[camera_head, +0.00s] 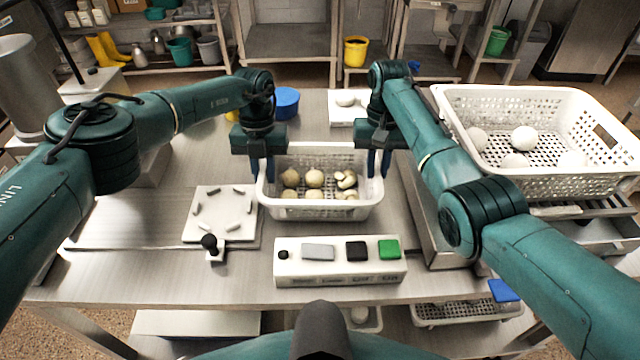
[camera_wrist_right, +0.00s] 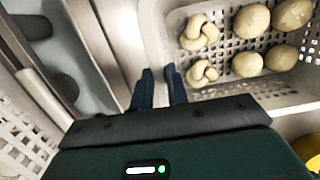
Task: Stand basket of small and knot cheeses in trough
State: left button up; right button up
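A white perforated basket (camera_head: 318,211) stands upright on the steel table at the centre. It holds several round cheeses (camera_head: 314,178) and knot-shaped cheeses (camera_head: 346,180), which also show in the right wrist view (camera_wrist_right: 203,72). My left gripper (camera_head: 263,169) has its fingers around the basket's left wall. My right gripper (camera_head: 379,163) has its fingers around the right wall; the right wrist view shows them close together with the rim (camera_wrist_right: 152,30) between them. A steel-walled trough (camera_head: 432,240) lies just right of the basket, partly hidden by my right arm.
A larger white basket (camera_head: 535,183) with white balls stands at the right. A panel with coloured blocks (camera_head: 340,262) sits in front of the basket. A white plate with pegs (camera_head: 222,212) lies to its left. A blue tub (camera_head: 286,103) stands behind it.

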pick_arm(q)
grip_shut()
pick_arm(e)
grip_shut()
pick_arm(q)
jog(key=shift+r, duration=0.2)
pick_arm(e)
jog(key=shift+r, duration=0.2)
